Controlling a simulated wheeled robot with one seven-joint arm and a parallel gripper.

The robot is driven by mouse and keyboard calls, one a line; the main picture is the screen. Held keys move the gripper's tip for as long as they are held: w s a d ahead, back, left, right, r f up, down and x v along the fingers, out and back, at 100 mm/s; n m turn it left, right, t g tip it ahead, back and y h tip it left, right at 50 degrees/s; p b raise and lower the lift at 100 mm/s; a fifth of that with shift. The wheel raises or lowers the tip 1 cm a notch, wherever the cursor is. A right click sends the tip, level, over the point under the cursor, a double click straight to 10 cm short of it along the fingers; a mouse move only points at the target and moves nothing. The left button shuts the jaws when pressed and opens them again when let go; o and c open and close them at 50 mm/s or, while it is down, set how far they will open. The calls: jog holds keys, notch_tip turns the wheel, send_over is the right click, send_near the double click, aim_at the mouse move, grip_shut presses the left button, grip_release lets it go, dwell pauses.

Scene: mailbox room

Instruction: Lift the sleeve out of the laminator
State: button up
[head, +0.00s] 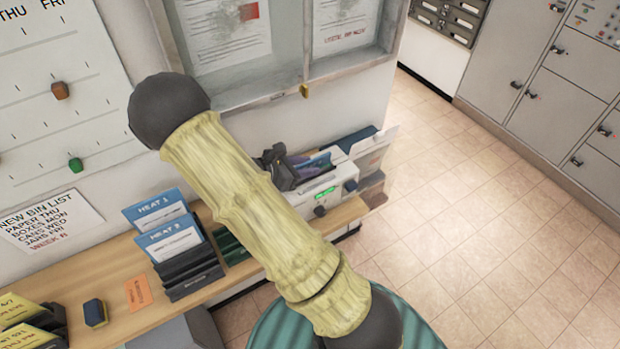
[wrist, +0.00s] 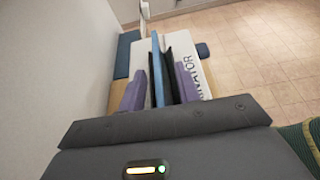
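The white laminator (head: 338,194) stands on the right end of the wooden shelf, with a green display on its front. In the wrist view, part of the lettering on the laminator (wrist: 192,47) shows. The thin blue sleeve (wrist: 157,72) stands upright in its top, beside a dark upright plate (wrist: 172,62). My gripper (wrist: 160,76) is open, its two purple-grey fingers either side of the sleeve and the dark plate. Clear space shows left of the sleeve; whether the right finger touches the plate cannot be told. In the head view, my dark gripper (head: 282,167) is at the laminator, and the sleeve is hard to make out.
Black holders with blue booklets (head: 172,238) stand left on the shelf (head: 118,272). A blue eraser-like block (head: 95,312) and an orange card (head: 138,293) lie nearby. A glass notice case (head: 290,60) hangs above. Open tiled floor (head: 480,215) lies to the right.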

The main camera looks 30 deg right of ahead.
grip_shut()
jog(key=shift+r, duration=0.15)
notch_tip(320, 180, up, 18)
jog(key=b, duration=0.1)
dwell(0.6)
jog(key=shift+f, duration=0.2)
